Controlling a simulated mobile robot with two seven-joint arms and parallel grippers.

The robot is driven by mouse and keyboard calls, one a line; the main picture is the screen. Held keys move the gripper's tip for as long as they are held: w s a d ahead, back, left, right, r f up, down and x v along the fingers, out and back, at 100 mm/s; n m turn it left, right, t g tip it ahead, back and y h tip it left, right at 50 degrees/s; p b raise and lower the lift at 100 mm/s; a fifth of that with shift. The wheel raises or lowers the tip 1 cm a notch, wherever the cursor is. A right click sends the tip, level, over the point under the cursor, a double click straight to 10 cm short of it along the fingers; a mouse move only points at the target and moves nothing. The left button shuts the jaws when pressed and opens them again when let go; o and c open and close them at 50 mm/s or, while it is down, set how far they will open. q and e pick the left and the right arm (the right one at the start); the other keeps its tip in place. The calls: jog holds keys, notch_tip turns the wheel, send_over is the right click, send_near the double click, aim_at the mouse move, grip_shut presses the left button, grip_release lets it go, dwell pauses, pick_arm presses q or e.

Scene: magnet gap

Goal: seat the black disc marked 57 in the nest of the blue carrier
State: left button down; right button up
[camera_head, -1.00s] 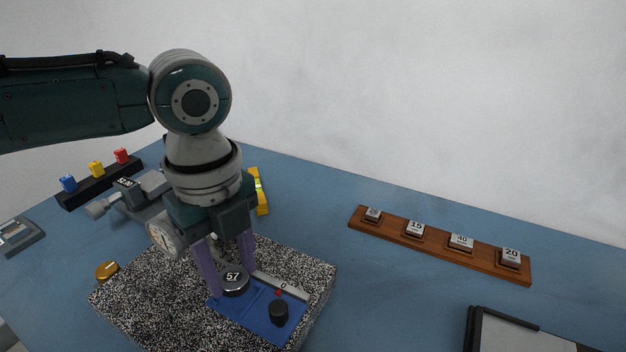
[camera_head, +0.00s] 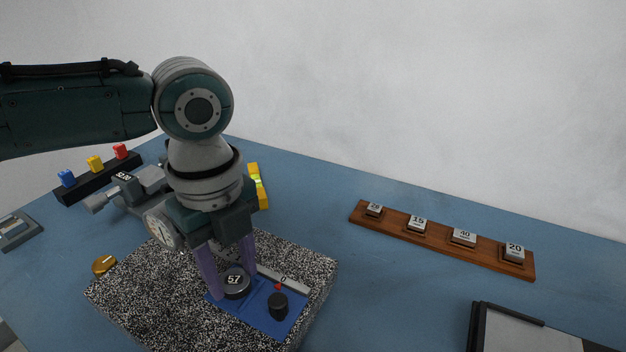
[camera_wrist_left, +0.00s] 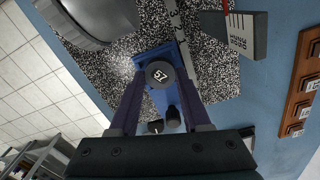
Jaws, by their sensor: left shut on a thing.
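The black disc marked 57 (camera_head: 235,283) is between the purple fingers of my left gripper (camera_head: 228,285), which is shut on it. The disc is at the left end of the blue carrier (camera_head: 262,318); I cannot tell whether it rests in the nest or hangs just above it. In the left wrist view the disc (camera_wrist_left: 160,75) is over the far end of the blue carrier (camera_wrist_left: 178,56), with a finger on each side. The nest itself is hidden beneath the disc. A black knob (camera_head: 278,304) stands on the carrier's right part. My right gripper is not in view.
The carrier lies on a speckled granite slab (camera_head: 150,310) beside a steel scale (camera_head: 285,277). A vise-like grey device (camera_head: 130,190), a brass piece (camera_head: 104,265) and a yellow level (camera_head: 258,187) are nearby.

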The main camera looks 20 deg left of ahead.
pick_arm(q)
jog(key=shift+f, duration=0.2)
jog(key=shift+c, duration=1.4)
grip_release()
jog(key=c, duration=0.5)
notch_tip(320, 180, up, 5)
jog(key=p, duration=0.5)
jog(key=shift+f, duration=0.15)
jog(key=shift+f, duration=0.1)
